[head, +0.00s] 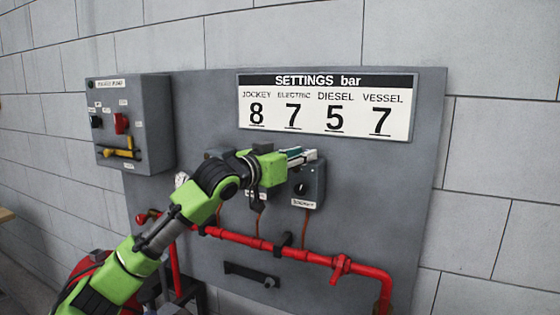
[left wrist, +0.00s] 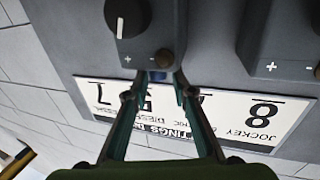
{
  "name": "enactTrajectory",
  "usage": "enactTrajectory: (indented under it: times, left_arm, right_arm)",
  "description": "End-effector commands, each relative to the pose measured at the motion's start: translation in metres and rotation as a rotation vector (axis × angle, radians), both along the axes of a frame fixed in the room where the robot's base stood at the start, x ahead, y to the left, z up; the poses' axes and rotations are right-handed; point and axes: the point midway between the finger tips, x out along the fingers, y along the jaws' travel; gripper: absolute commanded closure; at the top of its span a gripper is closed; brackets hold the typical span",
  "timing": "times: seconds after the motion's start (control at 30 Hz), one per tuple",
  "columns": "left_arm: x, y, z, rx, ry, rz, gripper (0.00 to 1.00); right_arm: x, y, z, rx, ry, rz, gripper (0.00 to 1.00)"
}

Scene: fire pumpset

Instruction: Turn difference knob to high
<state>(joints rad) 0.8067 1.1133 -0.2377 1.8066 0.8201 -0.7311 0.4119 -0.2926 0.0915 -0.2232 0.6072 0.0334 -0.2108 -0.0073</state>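A grey control box (head: 318,183) on the panel has a dark round knob (head: 300,188) with a pale pointer line, and a blurred label below. My left gripper (head: 302,155) is at this box's top edge. The fingertips are apart with a narrow gap and nothing visibly held; contact is unclear. My right gripper is not in view.
A settings sign (head: 325,105) hangs above. A second grey box (left wrist: 285,40) is beside the first, largely behind my arm in the head view. A red pipe (head: 265,243) runs below. A grey cabinet (head: 150,120) with a red switch is at left.

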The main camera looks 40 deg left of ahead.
Motion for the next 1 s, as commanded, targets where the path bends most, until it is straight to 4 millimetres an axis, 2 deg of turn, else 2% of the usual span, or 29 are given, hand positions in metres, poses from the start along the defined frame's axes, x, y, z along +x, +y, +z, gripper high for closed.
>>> enactTrajectory:
  times: [0.1,0.3,1.0]
  left_arm:
    - [-0.02,0.001,-0.002,0.005,0.005,0.001,0.76]
    - [-0.042,0.003,-0.002,0.003,0.004,0.0,0.76]
    - [-0.085,0.006,-0.001,-0.004,0.001,-0.002,0.76]
  right_arm:
    - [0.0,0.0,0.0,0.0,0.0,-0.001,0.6]
    - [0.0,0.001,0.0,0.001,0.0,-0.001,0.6]
    - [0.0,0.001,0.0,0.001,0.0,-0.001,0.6]
